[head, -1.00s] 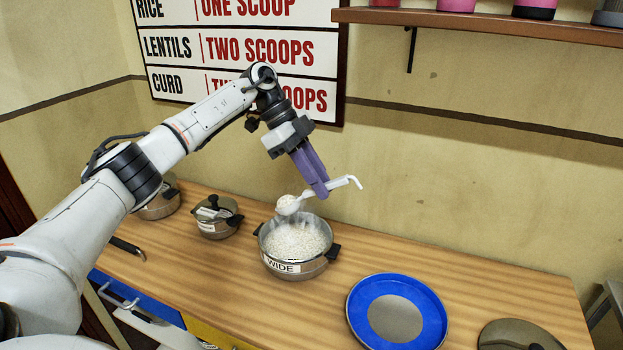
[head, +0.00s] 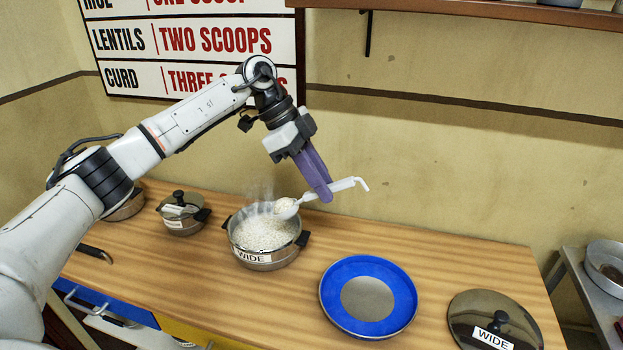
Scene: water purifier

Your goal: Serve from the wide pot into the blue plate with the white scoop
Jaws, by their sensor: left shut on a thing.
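The wide pot (head: 266,257) stands uncovered on the wooden counter, labelled WIDE and holding white grains, with faint steam above it. My left gripper (head: 326,194) is shut on the handle of the white scoop (head: 342,186). The scoop's bowl (head: 286,207) is over the pot's right rear rim and holds a heap of white grains. The blue plate (head: 336,297) lies to the right of the pot, with a grey centre that looks empty. My right gripper is not in view.
The pot's lid (head: 494,318), labelled WIDE, lies right of the plate. A smaller lidded pot (head: 183,215) stands left of the wide pot. A wall sign (head: 190,45) reads lentils two scoops, curd three. A grey side table (head: 596,295) with a round pan is at the right.

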